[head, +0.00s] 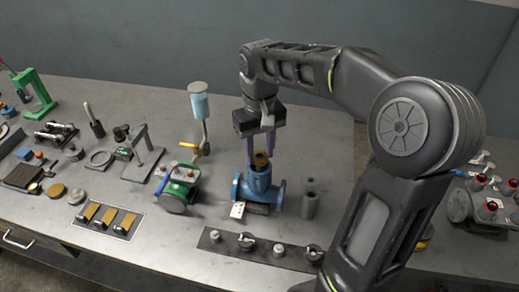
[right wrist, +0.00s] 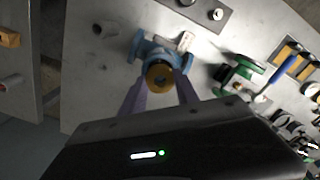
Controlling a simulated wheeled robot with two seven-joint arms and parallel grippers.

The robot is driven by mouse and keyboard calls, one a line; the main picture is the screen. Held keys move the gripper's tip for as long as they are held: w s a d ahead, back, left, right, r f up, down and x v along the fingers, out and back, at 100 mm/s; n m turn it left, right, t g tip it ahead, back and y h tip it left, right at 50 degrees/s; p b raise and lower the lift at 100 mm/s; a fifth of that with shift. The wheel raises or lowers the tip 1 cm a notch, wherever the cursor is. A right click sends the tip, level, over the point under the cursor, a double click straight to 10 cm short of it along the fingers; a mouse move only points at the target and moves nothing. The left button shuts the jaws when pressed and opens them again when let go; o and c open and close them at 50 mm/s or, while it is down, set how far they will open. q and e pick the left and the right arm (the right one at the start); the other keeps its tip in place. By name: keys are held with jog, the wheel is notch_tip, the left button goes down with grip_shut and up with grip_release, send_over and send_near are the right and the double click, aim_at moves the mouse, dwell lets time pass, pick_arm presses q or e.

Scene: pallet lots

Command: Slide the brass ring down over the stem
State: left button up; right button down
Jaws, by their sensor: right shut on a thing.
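The brass ring (head: 261,156) is between the purple fingers of my right gripper (head: 257,153), at the top of a blue valve body (head: 260,187). In the right wrist view, the brass ring (right wrist: 159,78) faces the camera, with a dark hole in its middle, and the blue valve body (right wrist: 146,50) is behind it. My right gripper (right wrist: 160,88) is shut on the ring. The stem cannot be made out; the ring and fingers cover the top of the valve. I cannot tell whether the ring is around the stem. My left gripper is not in view.
A green valve (head: 180,188) with a blue handle stands to the left. A grey cylinder (head: 310,205) stands close on the right. A dark strip with small fittings (head: 246,241) lies in front, and a tray of brass blocks (head: 107,219) at front left. Bare bench lies behind.

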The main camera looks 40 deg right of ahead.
jog(key=shift+f+b, duration=0.85)
jog(key=shift+f, duration=0.25)
jog(key=shift+c, duration=2.2)
grip_release()
notch_tip(320, 180, up, 3)
jog(key=p, duration=0.2)
jog(key=shift+s+a+r+p, duration=0.1)
jog(key=shift+s+r+p, duration=0.1)
jog(key=shift+p, duration=0.2)
notch_tip(320, 180, up, 2)
jog(key=shift+w+p, duration=0.15)
jog(key=shift+p, duration=0.75)
jog(key=shift+r+p, duration=0.55)
jog(key=shift+r, duration=0.5)
